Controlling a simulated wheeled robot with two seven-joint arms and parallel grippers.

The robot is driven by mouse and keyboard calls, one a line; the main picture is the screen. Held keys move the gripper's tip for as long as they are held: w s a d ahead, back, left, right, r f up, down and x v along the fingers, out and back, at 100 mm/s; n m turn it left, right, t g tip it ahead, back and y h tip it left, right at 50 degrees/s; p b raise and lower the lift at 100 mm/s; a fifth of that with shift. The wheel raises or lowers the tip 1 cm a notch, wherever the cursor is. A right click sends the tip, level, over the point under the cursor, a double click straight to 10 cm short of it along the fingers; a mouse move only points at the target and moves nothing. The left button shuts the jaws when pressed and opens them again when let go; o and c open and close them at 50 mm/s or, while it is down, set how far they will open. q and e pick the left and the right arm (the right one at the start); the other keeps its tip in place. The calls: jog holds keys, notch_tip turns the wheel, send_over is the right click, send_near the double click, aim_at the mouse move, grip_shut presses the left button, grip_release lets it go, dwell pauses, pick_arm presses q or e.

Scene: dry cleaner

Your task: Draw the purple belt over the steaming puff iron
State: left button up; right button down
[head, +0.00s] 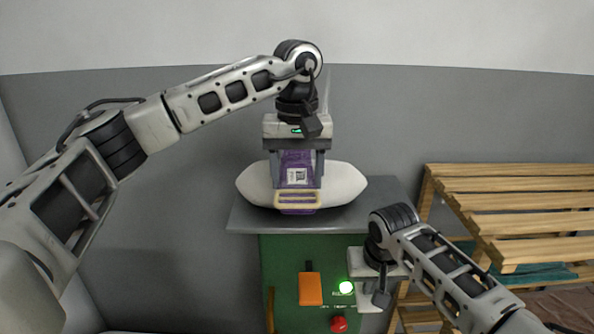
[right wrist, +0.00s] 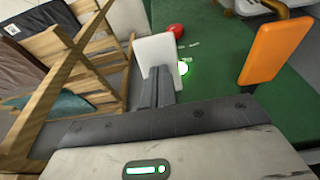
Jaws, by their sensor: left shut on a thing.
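The puff iron's white padded head (head: 345,186) sits on a grey top plate (head: 385,205) above a green cabinet (head: 280,250). The purple belt (head: 297,160), with a white label and a pale yellow buckle, hangs in front of the pad's middle. My left gripper (head: 297,170) points down and is shut on the belt, one jaw at each side. Whether the belt touches the pad I cannot tell. My right gripper (right wrist: 157,88) is low, at the cabinet's right front. Its two fingers are together, with a white plate (right wrist: 158,52) beyond their tips.
An orange paddle (head: 310,288), a lit green lamp (head: 346,287) and a red button (head: 338,324) are on the cabinet front. A slatted wooden rack (head: 520,200) stands at the right, with a teal cloth (head: 530,275) below its top. The wall behind is bare.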

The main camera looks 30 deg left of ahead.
aim_at(297, 171)
pick_arm(q)
jog(key=shift+f, duration=0.7)
pick_arm(e)
jog(key=shift+f, duration=0.1)
dwell(0.4)
pick_arm(q)
jog(key=shift+s, duration=0.1)
jog(key=shift+s+d, duration=0.4)
jog(key=shift+s, duration=0.25)
jog(key=shift+s+d, duration=0.4)
jog(key=shift+s, duration=0.2)
jog(key=shift+w, duration=0.15)
jog(key=shift+w+a, duration=0.5)
jog(key=shift+w, duration=0.3)
jog(key=shift+w+a, duration=0.55)
jog(key=shift+w, duration=0.3)
jog(key=shift+w+a, duration=0.5)
jog(key=shift+w, duration=0.3)
jog(key=shift+r, duration=0.1)
jog(key=shift+r, duration=2.45)
